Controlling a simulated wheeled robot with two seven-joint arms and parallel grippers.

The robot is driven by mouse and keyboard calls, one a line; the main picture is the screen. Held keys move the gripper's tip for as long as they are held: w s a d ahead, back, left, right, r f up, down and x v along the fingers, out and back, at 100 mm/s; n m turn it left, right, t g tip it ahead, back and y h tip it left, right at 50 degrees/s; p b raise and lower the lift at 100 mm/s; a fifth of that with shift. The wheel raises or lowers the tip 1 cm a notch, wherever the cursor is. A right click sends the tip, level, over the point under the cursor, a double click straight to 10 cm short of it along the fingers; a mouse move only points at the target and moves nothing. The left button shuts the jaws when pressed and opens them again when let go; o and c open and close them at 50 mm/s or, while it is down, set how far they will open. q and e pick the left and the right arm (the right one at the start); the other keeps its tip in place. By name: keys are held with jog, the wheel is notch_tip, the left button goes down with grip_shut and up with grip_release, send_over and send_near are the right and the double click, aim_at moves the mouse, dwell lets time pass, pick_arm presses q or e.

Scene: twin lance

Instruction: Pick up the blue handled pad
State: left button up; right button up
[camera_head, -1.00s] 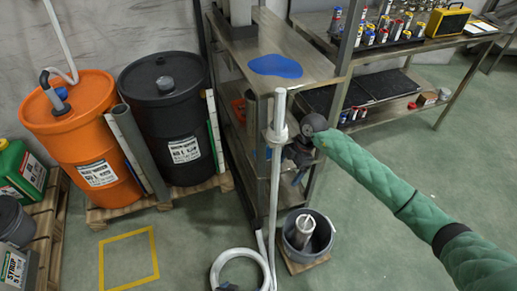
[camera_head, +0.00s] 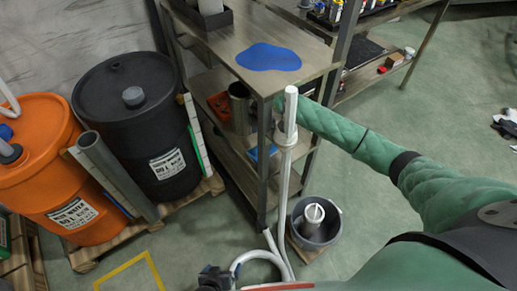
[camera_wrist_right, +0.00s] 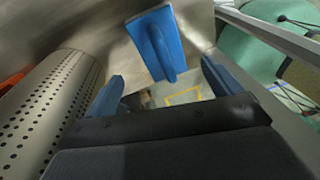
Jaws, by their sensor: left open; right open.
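The blue handled pad (camera_wrist_right: 150,35) lies on a metal shelf in the right wrist view, with its raised handle toward me. A blue piece, likely the same pad (camera_head: 262,152), shows on the shelf in the head view, partly behind the pole. My right gripper (camera_wrist_right: 163,73) is open, with its blue fingers on either side of the handle's near end and no visible grip. In the head view the right gripper is hidden behind the pole and shelf.
A perforated metal cylinder (camera_wrist_right: 40,105) stands left of the right gripper. A white pole (camera_head: 284,170) rises in front of the shelf unit. An orange item (camera_head: 218,105) sits on the shelf.

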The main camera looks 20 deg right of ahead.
jog(key=shift+s+f, duration=0.2)
jog(key=shift+f, duration=0.8)
jog(key=shift+s+f, duration=0.15)
jog(key=shift+f, duration=0.85)
jog(key=shift+s+f, duration=0.2)
jog(key=shift+f, duration=0.8)
jog(key=shift+c, duration=0.4)
jog(key=c, duration=1)
